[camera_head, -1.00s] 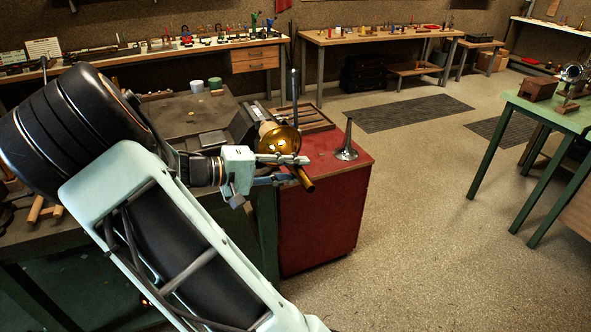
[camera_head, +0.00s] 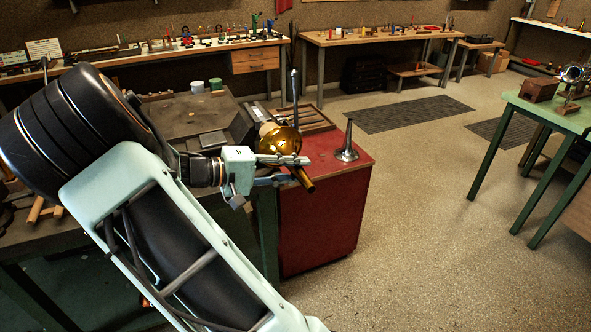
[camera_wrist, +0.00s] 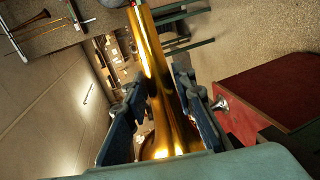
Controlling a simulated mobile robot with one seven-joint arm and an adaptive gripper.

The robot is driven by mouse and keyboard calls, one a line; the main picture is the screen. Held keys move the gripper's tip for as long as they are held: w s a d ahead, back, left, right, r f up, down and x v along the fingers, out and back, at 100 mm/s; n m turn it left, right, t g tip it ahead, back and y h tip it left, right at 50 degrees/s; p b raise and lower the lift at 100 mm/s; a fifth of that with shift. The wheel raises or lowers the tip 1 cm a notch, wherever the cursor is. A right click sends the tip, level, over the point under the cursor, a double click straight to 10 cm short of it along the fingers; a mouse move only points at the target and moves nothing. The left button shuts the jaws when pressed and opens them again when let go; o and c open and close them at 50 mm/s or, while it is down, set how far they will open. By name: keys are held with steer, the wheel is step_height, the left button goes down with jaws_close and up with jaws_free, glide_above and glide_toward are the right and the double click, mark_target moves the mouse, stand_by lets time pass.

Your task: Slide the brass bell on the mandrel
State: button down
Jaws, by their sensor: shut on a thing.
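The brass bell (camera_head: 281,143) is held on its side in my gripper (camera_head: 297,170), above the left part of the red cabinet top. Its flare points up and back, and its narrow tube points down to the front right. In the wrist view the bell (camera_wrist: 163,70) runs between my two dark fingers, which are closed around its tube. A grey, flared metal cone, which looks like the mandrel (camera_head: 346,145), stands upright on the red cabinet to the right of the bell, apart from it. Its flared base also shows in the wrist view (camera_wrist: 220,103).
The red cabinet (camera_head: 322,215) has bare top around the cone. A tall metal post (camera_head: 294,92) and a slotted wooden tray (camera_head: 312,120) are behind the bell. A green-legged table (camera_head: 540,112) stands at the right, with open floor between.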

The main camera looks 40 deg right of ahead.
mark_target(280, 149)
steer(key=shift+w, duration=0.15)
steer(key=shift+w+d+b, duration=0.1)
steer(key=shift+w+d, duration=0.3)
steer(key=shift+w, duration=1.15)
steer(key=shift+w+d+b, duration=0.15)
steer(key=shift+w+d, duration=0.25)
steer(key=shift+w, duration=1.2)
steer(key=shift+w+d+b, duration=0.1)
steer(key=shift+w+d, duration=0.3)
steer(key=shift+w, duration=1.15)
steer(key=c, duration=1.5)
jaws_free()
steer(key=shift+c, duration=0.2)
steer(key=shift+a, duration=0.1)
steer(key=v, duration=1.2)
